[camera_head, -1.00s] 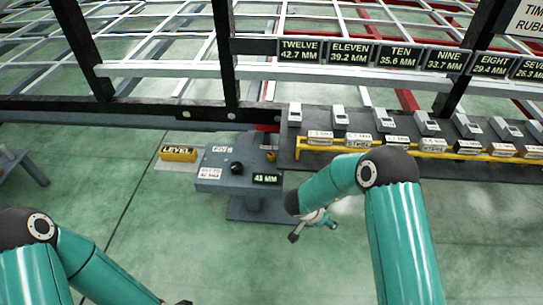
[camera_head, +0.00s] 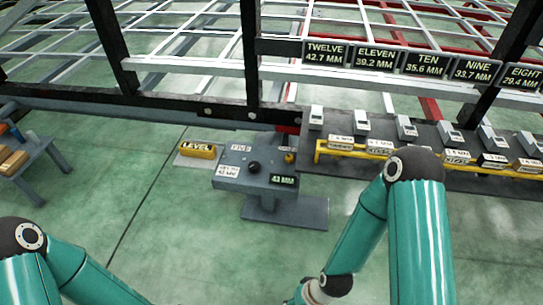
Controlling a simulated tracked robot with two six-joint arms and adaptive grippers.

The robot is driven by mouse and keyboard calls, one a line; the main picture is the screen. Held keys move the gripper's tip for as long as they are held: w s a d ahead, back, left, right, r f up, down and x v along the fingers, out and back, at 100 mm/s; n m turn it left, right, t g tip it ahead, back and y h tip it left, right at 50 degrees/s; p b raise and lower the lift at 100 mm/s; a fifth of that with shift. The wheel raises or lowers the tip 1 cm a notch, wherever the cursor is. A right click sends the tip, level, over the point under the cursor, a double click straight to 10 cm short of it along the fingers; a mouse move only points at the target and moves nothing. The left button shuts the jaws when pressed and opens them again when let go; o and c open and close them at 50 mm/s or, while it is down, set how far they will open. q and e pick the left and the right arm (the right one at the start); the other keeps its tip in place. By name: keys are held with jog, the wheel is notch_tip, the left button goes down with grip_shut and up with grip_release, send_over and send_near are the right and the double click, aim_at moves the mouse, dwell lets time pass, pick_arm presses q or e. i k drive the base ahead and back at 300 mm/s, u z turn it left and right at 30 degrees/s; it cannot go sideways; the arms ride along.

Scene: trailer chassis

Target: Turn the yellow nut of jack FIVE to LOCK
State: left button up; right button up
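Jack FIVE (camera_head: 231,179) is a grey-blue stand below the trailer frame, near the middle of the view. Its top bears a FIVE label, a black knob (camera_head: 253,167), a dark display (camera_head: 284,180) that seems to read 43 MM, and a white label at its front left. A small yellow piece (camera_head: 289,157) stands at its back right corner; it looks like the yellow nut, but its setting is too small to read.
A yellow LEVEL block (camera_head: 198,151) lies on a pale plate left of the jack. A dark bench (camera_head: 480,183) with a yellow rail and several grey devices stands to the right. A small table (camera_head: 35,160) is at the left edge. The green floor in front is clear.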

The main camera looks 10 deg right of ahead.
aim_at(290, 158)
jog(key=z, duration=0.35)
jog(key=i, duration=0.2)
jog(key=u, duration=2.4)
jog(key=k, duration=1.5)
jog(key=z, duration=1.15)
jog(key=i, duration=1)
